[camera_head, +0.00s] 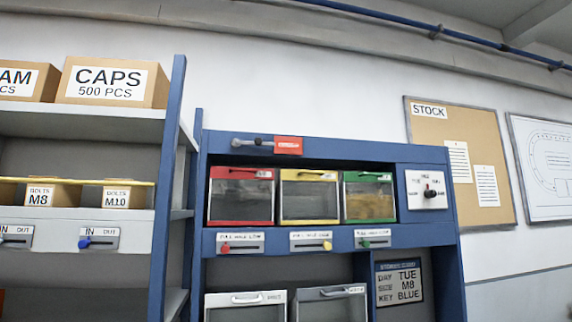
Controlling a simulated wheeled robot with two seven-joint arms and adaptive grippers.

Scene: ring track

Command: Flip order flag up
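A red flag (288,145) with small pale lettering is on the top board of the blue cabinet (220,152). It sits at the right end of a grey rod (255,142), which lies roughly level along the board. A dark knob or pivot (237,142) is at the rod's left end. The lettering is too small to read. Neither of my grippers is in view.
Red (241,196), yellow (309,197) and green (369,197) framed bins fill the cabinet's upper shelf, with labelled sliders below. A rotary dial (430,193) is to their right. A shelf (80,124) with boxes stands left. Above the flag is bare wall.

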